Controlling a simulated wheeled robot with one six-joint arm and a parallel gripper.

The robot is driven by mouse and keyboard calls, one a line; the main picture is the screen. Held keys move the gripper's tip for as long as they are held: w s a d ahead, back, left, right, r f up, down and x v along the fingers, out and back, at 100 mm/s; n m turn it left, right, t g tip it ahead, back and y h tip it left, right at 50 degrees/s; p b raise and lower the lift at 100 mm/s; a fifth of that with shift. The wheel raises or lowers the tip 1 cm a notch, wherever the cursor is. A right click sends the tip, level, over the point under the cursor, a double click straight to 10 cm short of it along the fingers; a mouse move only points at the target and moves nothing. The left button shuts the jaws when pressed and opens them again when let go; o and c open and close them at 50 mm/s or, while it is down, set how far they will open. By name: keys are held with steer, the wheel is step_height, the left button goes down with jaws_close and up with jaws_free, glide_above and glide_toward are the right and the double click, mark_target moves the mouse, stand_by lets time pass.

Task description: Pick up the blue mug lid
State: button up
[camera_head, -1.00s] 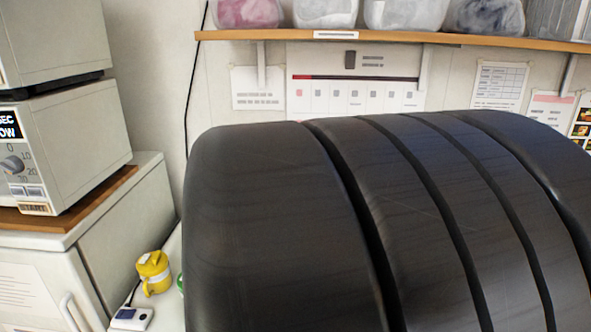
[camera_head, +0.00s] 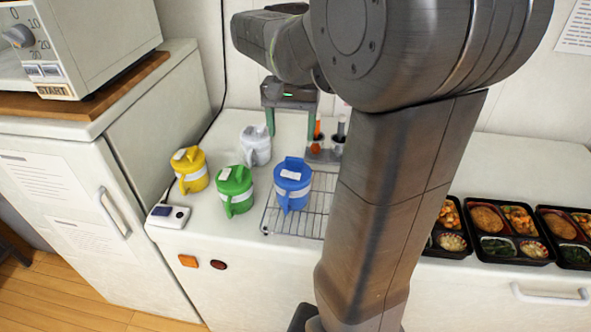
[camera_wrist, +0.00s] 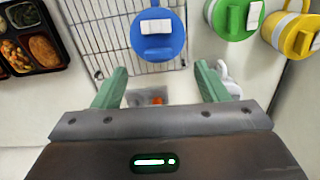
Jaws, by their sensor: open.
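The blue mug (camera_head: 292,194) stands upright on a wire rack, with its blue lid (camera_head: 293,168) on top. In the wrist view the blue lid (camera_wrist: 157,42) shows from above, a round disc with a white label, beyond my fingertips. My gripper (camera_head: 291,122) is behind and above the blue mug in the head view. In the wrist view my gripper (camera_wrist: 161,80) has its two green fingers wide apart with nothing held between them. The lid is apart from the fingers.
A green mug (camera_head: 235,198), a yellow mug (camera_head: 190,178) and a white mug (camera_head: 255,150) stand left of the wire rack (camera_head: 268,222). A small holder (camera_head: 322,154) with utensils is behind it. Bento trays (camera_head: 508,254) lie to the right. A white device (camera_head: 168,215) sits at the left edge.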

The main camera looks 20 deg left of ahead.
mark_target(294, 160)
step_height(294, 160, down, 3)
steer(key=shift+f, duration=0.15)
steer(key=shift+w+d+f+p, duration=0.1)
steer(key=shift+w+f+p, duration=0.1)
steer(key=shift+f, duration=1.15)
steer(key=shift+w+f+p, duration=0.1)
steer(key=shift+w+f, duration=0.05)
steer(key=shift+f, duration=1.15)
steer(key=c, duration=1.2)
steer(key=shift+o, duration=0.2)
step_height(294, 160, up, 9)
steer(key=p, duration=0.3)
steer(key=shift+w+f+p, duration=0.1)
steer(key=shift+f+p, duration=0.1)
steer(key=shift+p, duration=0.1)
steer(key=shift+f+p, duration=0.3)
steer(key=shift+f, duration=0.2)
steer(key=shift+f+b, duration=2.6)
steer(key=shift+f, duration=0.75)
